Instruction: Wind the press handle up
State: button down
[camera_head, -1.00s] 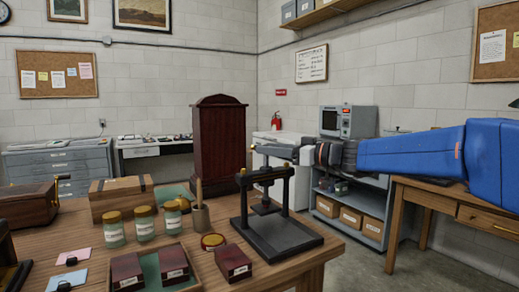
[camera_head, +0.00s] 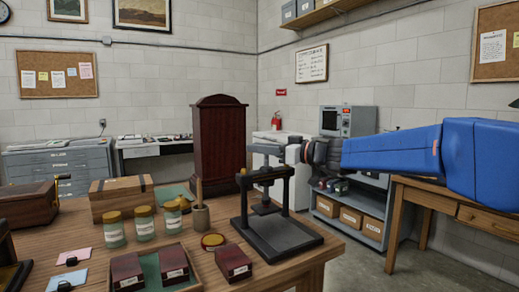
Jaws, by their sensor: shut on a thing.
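The press (camera_head: 280,237) is a black frame with a flat base, two posts and a crossbar, standing at the right front of the wooden table. A central screw carries a small dark plate (camera_head: 265,209), which hangs above the base. A brass knob (camera_head: 242,172) shows at the left of the crossbar. My gripper (camera_head: 255,151) reaches in from the right, just above the crossbar, and is shut on the press handle. The handle's gripped part is mostly hidden by the jaws and small in this view.
A wooden mortar-like pot with a stick (camera_head: 200,218), labelled jars (camera_head: 144,224) and a tray with dark red boxes (camera_head: 163,270) stand left of the press. A tall dark red cabinet (camera_head: 218,145) rises behind. Grey shelving (camera_head: 350,222) and a wooden desk (camera_head: 440,205) stand right.

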jog(key=shift+n+g, duration=0.3)
jog(key=shift+g, duration=0.1)
jog(key=n+g, duration=0.1)
jog(key=n+g+y, duration=0.1)
jog(key=g, duration=0.2)
jog(key=shift+s+a+n+y, duration=0.1)
jog(key=shift+s+n+y, duration=0.2)
jog(key=shift+n, duration=0.1)
jog(key=n+g, duration=0.1)
jog(key=g, duration=0.1)
jog(key=n+g, duration=0.1)
jog(key=g, duration=0.1)
jog(key=n+g, duration=0.1)
jog(key=shift+s+n+g, duration=0.3)
jog(key=shift+g, duration=0.1)
jog(key=shift+s+d+n+g+h, duration=0.15)
jog(key=shift+n+g+h, duration=0.35)
jog(key=shift+n+g, duration=0.55)
jog(key=shift+s+n+g+h, duration=0.25)
jog(key=shift+n+g+h, duration=0.35)
jog(key=shift+g, duration=0.9)
jog(key=shift+s+d+n+g+h, duration=0.15)
jog(key=shift+n+g+h, duration=0.25)
jog(key=shift+n+g, duration=0.7)
jog(key=shift+s+a+g, duration=0.1)
jog(key=shift+g, duration=0.15)
jog(key=c, duration=1.7)
grip_release()
jog(key=shift+o, duration=0.2)
